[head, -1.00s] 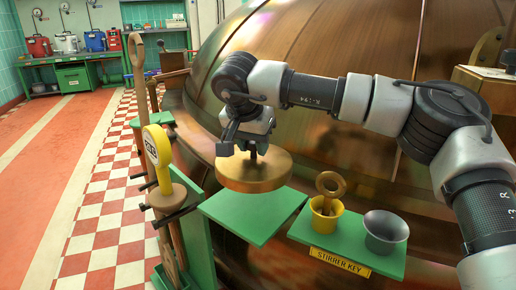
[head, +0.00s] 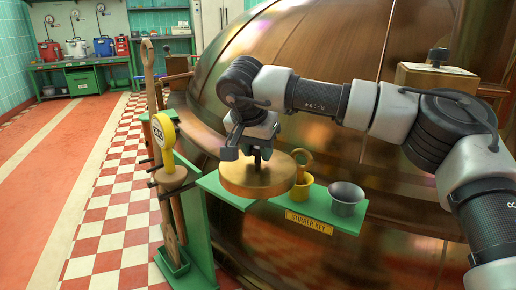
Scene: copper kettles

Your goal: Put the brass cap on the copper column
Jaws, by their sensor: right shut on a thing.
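My right gripper (head: 252,144) is shut on the dark knob of the brass cap (head: 258,180), a thick round disc. The cap is level and overlaps the left part of a green shelf (head: 225,190) in the head view. It appears held above the shelf, but the gap is hard to judge. I cannot make out a separate copper column; a large domed copper kettle (head: 330,60) fills the background. My left gripper is not in view.
On the shelf, just right of the cap, are a yellow cup (head: 302,193) with a ring-handled key and a grey metal cup (head: 345,199). A green stand (head: 200,235) with a yellow gauge (head: 163,130) is at left. Checkered floor (head: 105,230) lies clear beyond.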

